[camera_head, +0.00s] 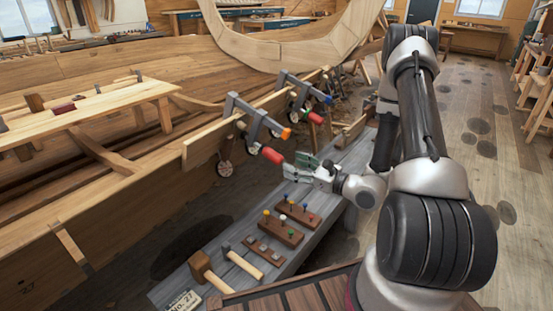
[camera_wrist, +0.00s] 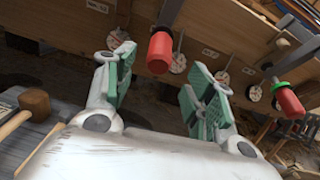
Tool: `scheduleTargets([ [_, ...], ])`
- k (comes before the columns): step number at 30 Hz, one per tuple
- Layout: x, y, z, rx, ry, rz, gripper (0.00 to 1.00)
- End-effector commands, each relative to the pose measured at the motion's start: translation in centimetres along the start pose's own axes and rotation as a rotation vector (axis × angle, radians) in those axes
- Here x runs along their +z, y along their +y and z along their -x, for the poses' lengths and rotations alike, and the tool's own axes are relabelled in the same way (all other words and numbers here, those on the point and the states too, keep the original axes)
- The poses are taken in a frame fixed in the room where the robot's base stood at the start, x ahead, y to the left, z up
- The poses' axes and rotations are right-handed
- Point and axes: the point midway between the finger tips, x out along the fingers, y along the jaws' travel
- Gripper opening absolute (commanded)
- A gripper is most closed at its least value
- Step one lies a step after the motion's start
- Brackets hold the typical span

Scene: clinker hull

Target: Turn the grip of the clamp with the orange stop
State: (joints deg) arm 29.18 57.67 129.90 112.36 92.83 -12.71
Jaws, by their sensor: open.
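The clamp with the orange stop (camera_head: 286,133) is the nearer grey clamp on the hull's plank edge in the head view. Its red grip (camera_head: 272,157) hangs below, tilted. In the wrist view, a red grip (camera_wrist: 159,52), apparently the same one, shows beyond and between my finger pads. My gripper (camera_head: 298,167) is open and empty, just right of and below the grip in the head view. I see no contact. The orange stop itself is not visible in the wrist view.
A second clamp with a blue stop (camera_head: 328,99) and red grip (camera_head: 315,118) sits farther along. A grey bench (camera_head: 190,274) below carries a mallet (camera_head: 207,272), a hammer (camera_head: 243,262) and peg blocks (camera_head: 280,232). Round discs (camera_head: 224,168) hang by the hull.

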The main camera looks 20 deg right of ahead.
Motion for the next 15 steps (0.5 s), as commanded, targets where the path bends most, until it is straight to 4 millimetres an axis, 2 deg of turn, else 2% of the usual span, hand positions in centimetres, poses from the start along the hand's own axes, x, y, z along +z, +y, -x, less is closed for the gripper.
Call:
scheduleTargets([
  [5,0.0,0.1,-1.2,0.006,-0.001,0.050,0.55],
  [15,0.0,0.1,-6.6,0.006,-0.001,0.047,0.55],
])
